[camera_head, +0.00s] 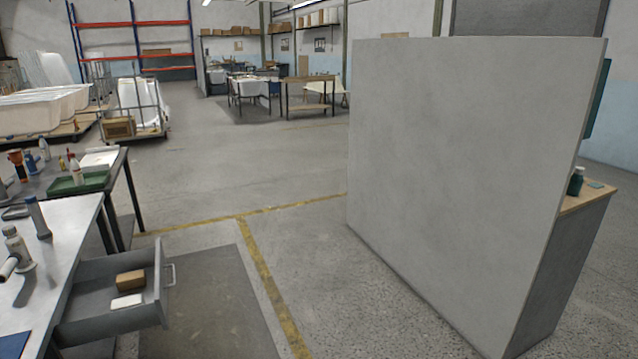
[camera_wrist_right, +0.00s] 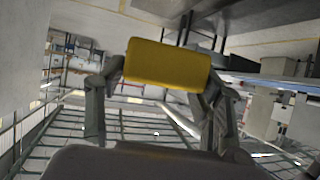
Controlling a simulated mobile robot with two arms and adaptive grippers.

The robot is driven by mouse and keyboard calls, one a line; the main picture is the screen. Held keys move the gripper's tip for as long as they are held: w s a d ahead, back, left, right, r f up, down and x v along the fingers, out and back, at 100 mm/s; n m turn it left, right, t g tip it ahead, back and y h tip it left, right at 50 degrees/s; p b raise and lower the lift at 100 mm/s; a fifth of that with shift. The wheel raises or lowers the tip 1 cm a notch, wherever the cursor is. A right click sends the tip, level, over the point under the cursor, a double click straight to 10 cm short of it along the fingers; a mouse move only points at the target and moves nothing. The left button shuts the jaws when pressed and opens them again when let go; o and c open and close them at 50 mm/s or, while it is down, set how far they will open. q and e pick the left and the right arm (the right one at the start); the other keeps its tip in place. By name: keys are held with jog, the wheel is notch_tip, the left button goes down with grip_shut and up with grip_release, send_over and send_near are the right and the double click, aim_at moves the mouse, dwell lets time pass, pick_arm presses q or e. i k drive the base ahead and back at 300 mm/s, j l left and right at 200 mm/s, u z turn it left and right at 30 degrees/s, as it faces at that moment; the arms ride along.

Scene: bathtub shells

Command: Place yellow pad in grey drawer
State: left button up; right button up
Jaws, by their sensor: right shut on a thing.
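The yellow pad (camera_wrist_right: 168,64) is held between the two fingers of my right gripper (camera_wrist_right: 165,75) in the right wrist view. It is a soft-edged block lying across the fingertips. The pad and my right gripper do not show in the head view. The grey drawer (camera_head: 88,335) is pulled open at the lower left of the head view, under the workbench top. A brown block (camera_head: 130,280) and a white block (camera_head: 127,301) lie inside it. My left gripper is in neither view.
The workbench (camera_head: 62,222) at the left carries bottles and tools. Behind it a second table holds a green tray (camera_head: 80,183). A tall grey partition (camera_head: 465,180) stands at the right. The floor between is clear, with yellow lines.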

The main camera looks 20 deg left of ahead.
aim_at(85, 314)
jog(key=i+j+u, duration=0.25)
jog(key=u, duration=0.15)
jog(key=i+j+u, duration=0.1)
jog(key=i+u, duration=0.55)
jog(key=u, duration=0.15)
jog(key=i+u, duration=0.4)
jog(key=i+l+u, duration=0.15)
jog(key=u, duration=0.3)
jog(key=i, duration=0.05)
